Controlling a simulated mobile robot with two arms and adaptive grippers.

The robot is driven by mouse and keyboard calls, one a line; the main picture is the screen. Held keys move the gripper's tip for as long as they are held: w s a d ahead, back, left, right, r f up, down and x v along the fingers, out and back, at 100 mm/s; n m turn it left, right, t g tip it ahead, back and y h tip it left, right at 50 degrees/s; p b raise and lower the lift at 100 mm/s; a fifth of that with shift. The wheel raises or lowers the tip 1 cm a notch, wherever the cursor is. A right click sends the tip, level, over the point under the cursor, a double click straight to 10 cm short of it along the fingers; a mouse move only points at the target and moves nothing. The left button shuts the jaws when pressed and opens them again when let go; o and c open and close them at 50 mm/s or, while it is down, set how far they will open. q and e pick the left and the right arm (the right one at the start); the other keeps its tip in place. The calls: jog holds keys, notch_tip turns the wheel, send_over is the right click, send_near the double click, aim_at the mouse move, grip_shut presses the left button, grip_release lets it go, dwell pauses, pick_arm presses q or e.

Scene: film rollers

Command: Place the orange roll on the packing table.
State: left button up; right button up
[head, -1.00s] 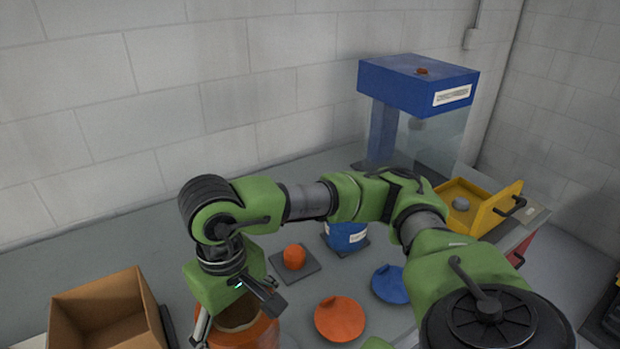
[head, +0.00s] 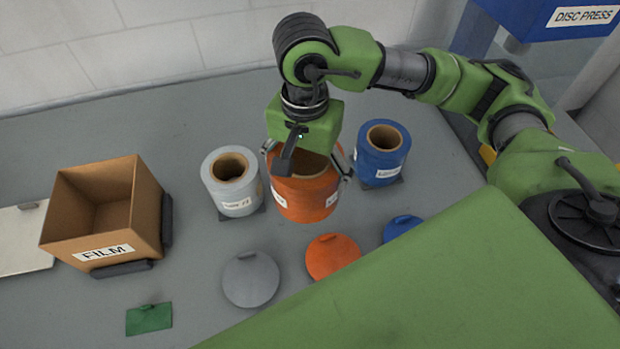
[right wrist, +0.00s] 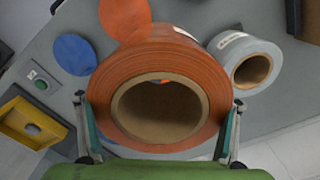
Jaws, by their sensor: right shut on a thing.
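The orange roll (head: 306,190) is upright in the head view, between a grey roll and a blue roll. My right gripper (head: 309,176) is shut on its sides from above. In the right wrist view the orange roll (right wrist: 160,100) sits between the two fingers, with its brown hollow core facing the camera. The grey table (head: 200,275) lies beneath it. I cannot tell whether the roll's underside touches the table or a stand, as its base hides that spot. My left gripper is not in view.
The grey roll (head: 232,183) and blue roll (head: 382,152) stand close on either side. Grey (head: 251,279), orange (head: 332,258) and blue (head: 402,228) discs lie in front. An open FILM box (head: 108,212) stands left.

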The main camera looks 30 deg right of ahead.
jog(key=a+m, duration=0.1)
jog(key=m, duration=0.7)
jog(key=w+a+m, duration=0.1)
jog(key=m, duration=0.7)
jog(key=w+a+f+m, duration=0.1)
jog(key=m, duration=0.8)
jog(key=shift+w+a, duration=0.2)
jog(key=shift+w, duration=0.05)
jog(key=m, duration=0.4)
jog(key=shift+w+a+b, duration=0.15)
jog(key=shift+a+b, duration=0.15)
jog(key=m, duration=0.4)
jog(key=shift+w+a+f, duration=0.15)
jog(key=shift+w+a, duration=0.05)
jog(key=shift+a, duration=0.05)
jog(key=w+d+f, duration=0.2)
jog(key=d, duration=0.1)
jog(key=w+d+f+p, duration=0.1)
jog(key=w+d+f, duration=0.2)
jog(key=d, duration=0.1)
jog(key=w+d+f, duration=0.2)
jog(key=d+f, duration=0.1)
jog(key=shift+w+d+f, duration=0.4)
jog(key=shift+d+f, duration=0.05)
jog(key=shift+f, duration=0.15)
jog(key=f+p, duration=0.2)
jog(key=f, duration=0.1)
jog(key=shift+w+d, duration=0.1)
jog(key=shift+d, duration=0.1)
jog(key=shift+f, duration=0.4)
